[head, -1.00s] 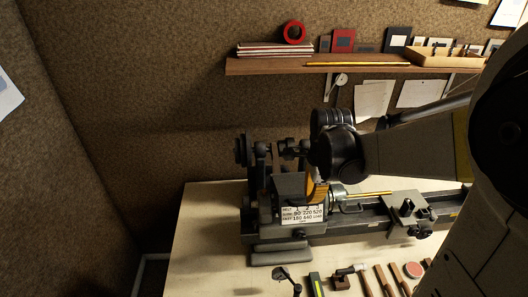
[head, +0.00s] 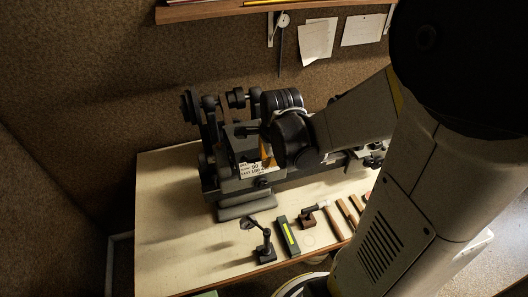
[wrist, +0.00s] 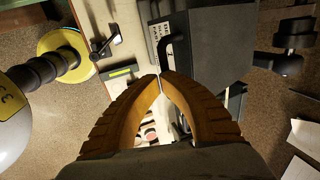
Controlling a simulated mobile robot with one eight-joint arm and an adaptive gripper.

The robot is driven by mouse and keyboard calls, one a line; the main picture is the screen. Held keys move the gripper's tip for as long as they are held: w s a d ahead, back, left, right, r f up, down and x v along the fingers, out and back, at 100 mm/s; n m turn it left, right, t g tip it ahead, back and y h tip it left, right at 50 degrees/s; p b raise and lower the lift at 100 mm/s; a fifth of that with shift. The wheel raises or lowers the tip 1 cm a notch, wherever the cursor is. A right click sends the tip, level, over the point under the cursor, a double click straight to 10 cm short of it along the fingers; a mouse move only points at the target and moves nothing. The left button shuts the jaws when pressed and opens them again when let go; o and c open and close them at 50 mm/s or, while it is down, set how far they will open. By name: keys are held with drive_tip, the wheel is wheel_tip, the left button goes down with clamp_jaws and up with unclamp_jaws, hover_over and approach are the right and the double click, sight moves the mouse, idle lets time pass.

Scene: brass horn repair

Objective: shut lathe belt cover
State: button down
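The lathe (head: 300,178) stands on the bench with its headstock at the left end. A dark grey box-like cover (head: 240,140) sits there above a white speed label (head: 262,168). In the wrist view the dark cover (wrist: 207,45) fills the upper middle, with a black bent handle (wrist: 168,44) on its near side. My gripper (wrist: 161,76) has its orange fingers drawn together at the tips, just by the lower end of that handle. I cannot tell whether the handle is between the tips. In the head view my wrist hides most of my gripper (head: 266,152).
Pulleys (head: 208,105) on arms stand behind the cover. In front of the lathe are a small black stand (head: 264,248), a green-and-yellow bar (head: 288,238) and several wooden-handled tools (head: 335,220). The bench's left front (head: 175,240) is clear. A shelf (head: 215,12) runs above.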

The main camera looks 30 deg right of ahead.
wheel_tip(320, 180, down, 7)
drive_tip(key=t+b, duration=0.1)
drive_tip(key=b, duration=0.4)
drive_tip(key=shift+s+r+t+b, duration=0.15)
drive_tip(key=shift+s+t+b, duration=0.2)
drive_tip(key=shift+t, duration=0.05)
drive_tip(key=shift+a+r, duration=0.1)
drive_tip(key=shift+r, duration=0.05)
